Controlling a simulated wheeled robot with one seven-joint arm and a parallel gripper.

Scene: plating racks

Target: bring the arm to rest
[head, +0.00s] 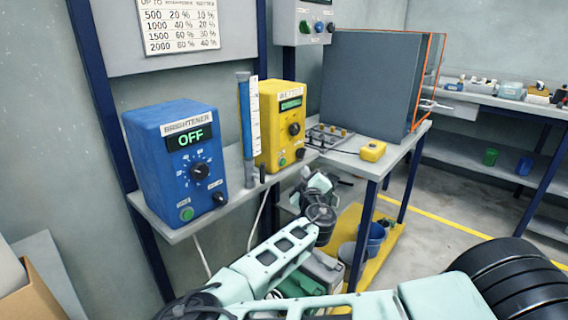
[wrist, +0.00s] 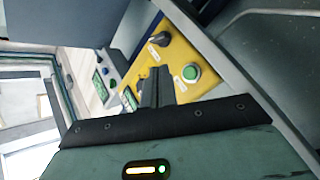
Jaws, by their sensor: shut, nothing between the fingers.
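My arm reaches up from the bottom of the head view, its end near the shelf edge, below and right of the yellow unit (head: 282,128). The fingertips are too small to make out there. In the wrist view my gripper (wrist: 157,74) is shut, with its dark fingers together and nothing between them. The yellow panel (wrist: 178,62) lies beyond the fingertips, with a black knob and a green button. I cannot tell the gap between fingertips and panel.
A blue unit (head: 175,165) reading OFF stands on the narrow wall shelf (head: 237,182). A blue column with a white scale (head: 254,117) stands between the units. Buckets (head: 371,238) stand below.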

